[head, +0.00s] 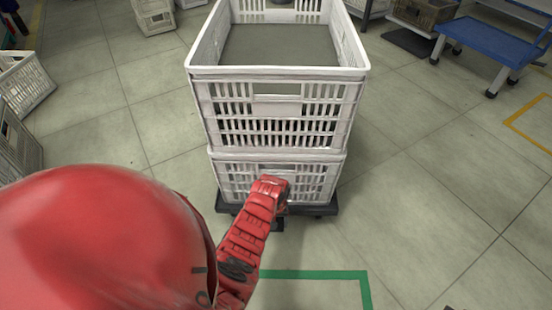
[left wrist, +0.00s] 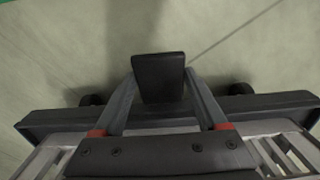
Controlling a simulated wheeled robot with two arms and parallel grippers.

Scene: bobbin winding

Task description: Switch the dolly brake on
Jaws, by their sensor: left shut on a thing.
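The dark dolly (head: 325,209) stands on the floor under two stacked white crates. In the left wrist view its dark edge (left wrist: 270,103) runs across, with dark wheels showing beyond it. A black block-like brake pedal (left wrist: 160,68) sticks out from the middle of that edge. My left gripper (left wrist: 160,82) has its two grey fingers on either side of the pedal, shut on it. In the head view my red left arm reaches down to the dolly's front edge, and its hand hides most of the pedal and the gripper. My right gripper is not in view.
The upper white crate (head: 275,110) rests on the lower white crate (head: 232,180), close to my arm. A green floor line (head: 315,274) lies in front of the dolly. A blue cart (head: 490,42) stands at the back right, other crates at the left.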

